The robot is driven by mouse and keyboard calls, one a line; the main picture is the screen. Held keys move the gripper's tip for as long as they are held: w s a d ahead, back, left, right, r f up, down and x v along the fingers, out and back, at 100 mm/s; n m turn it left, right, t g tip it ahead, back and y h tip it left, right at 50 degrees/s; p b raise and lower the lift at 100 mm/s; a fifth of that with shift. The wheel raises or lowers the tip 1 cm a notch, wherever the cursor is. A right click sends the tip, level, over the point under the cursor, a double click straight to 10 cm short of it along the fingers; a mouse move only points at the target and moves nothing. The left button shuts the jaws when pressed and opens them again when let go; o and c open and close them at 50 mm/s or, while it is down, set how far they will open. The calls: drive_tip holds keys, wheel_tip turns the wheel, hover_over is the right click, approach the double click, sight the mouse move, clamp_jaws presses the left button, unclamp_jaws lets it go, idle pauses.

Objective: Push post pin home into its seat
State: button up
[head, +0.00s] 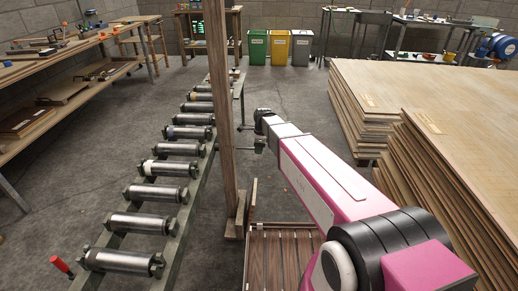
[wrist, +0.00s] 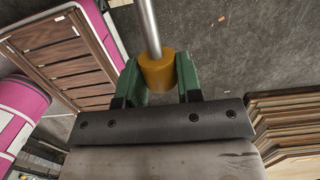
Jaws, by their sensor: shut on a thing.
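My gripper (wrist: 158,78) is shut on the amber-brown grip of the post pin (wrist: 157,72) in the wrist view, with a green finger on each side. The pin's bare steel shaft (wrist: 148,25) runs away from the gripper and leaves the top of the picture, so its tip is hidden there. In the head view, my gripper (head: 258,146) is small and just right of an upright wooden post (head: 217,90). A thin rod shows between the gripper and the post. The seat is not visible, and I cannot tell how deep the pin sits.
A roller conveyor (head: 157,168) runs along the left of the post. Stacks of veneer sheets (head: 440,85) stand at the right. A slatted brown pallet (head: 283,255) lies below my arm. The workbench (head: 60,62) is at the far left, with open floor before it.

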drive_tip(key=shift+a, duration=0.75)
idle(0.4)
drive_tip(key=shift+d, duration=0.55)
drive_tip(key=shift+a, duration=0.65)
idle(0.4)
drive_tip(key=shift+d, duration=0.3)
drive_tip(key=shift+d, duration=0.35)
idle(0.4)
drive_tip(key=shift+s+t, duration=0.15)
drive_tip(key=shift+t, duration=0.15)
